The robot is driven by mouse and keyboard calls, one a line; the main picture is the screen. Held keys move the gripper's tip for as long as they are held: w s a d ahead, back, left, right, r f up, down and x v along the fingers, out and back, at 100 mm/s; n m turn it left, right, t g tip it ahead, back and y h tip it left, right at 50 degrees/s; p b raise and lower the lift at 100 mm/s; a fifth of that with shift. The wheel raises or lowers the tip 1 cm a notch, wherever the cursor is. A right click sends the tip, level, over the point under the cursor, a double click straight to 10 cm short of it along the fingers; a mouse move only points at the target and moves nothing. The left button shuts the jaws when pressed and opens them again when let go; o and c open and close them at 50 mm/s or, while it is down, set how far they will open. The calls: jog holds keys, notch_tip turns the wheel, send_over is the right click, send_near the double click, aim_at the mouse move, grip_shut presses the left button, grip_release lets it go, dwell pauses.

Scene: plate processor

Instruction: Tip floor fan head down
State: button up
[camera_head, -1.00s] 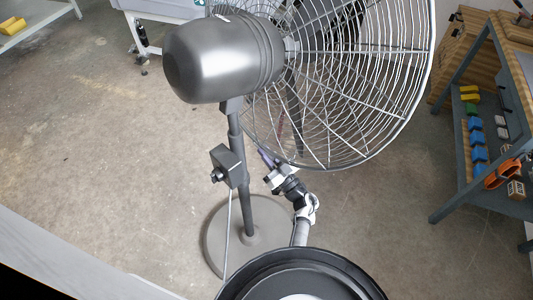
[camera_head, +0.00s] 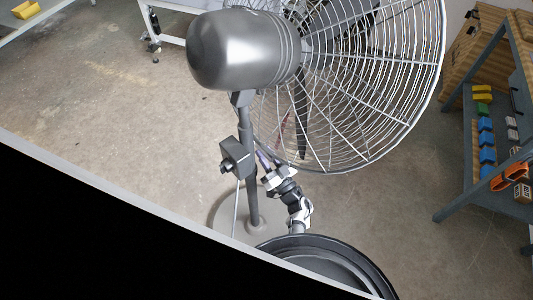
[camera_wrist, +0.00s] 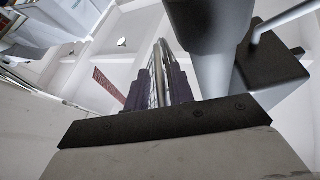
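The floor fan has a grey motor housing (camera_head: 235,50) and a large round wire guard (camera_head: 375,115) that faces right. It stands on a grey pole (camera_head: 249,180) with a round base (camera_head: 225,212). A dark box (camera_head: 236,158) sits on the pole. My gripper (camera_head: 268,163) is at the guard's lower left edge, close to the pole. In the wrist view, the guard's metal rim (camera_wrist: 158,65) runs between the two dark fingers of my gripper (camera_wrist: 158,92), which look closed on it. The exact contact is small and partly hidden.
A grey-framed shelf (camera_head: 480,130) with coloured bins stands at the right. A white table (camera_head: 165,6) is behind the fan, and a yellow block (camera_head: 26,10) is at upper left. The floor (camera_head: 110,100) left of the fan is clear. Black fills the lower left.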

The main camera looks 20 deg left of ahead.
jog(key=shift+o, duration=0.5)
jog(key=shift+s+d+f, duration=0.1)
jog(key=shift+d+f, duration=0.1)
jog(key=b+v, duration=0.3)
jog(key=v, duration=1)
jog(key=shift+b, duration=0.3)
jog(key=shift+s+d, duration=0.1)
jog(key=shift+c, duration=0.3)
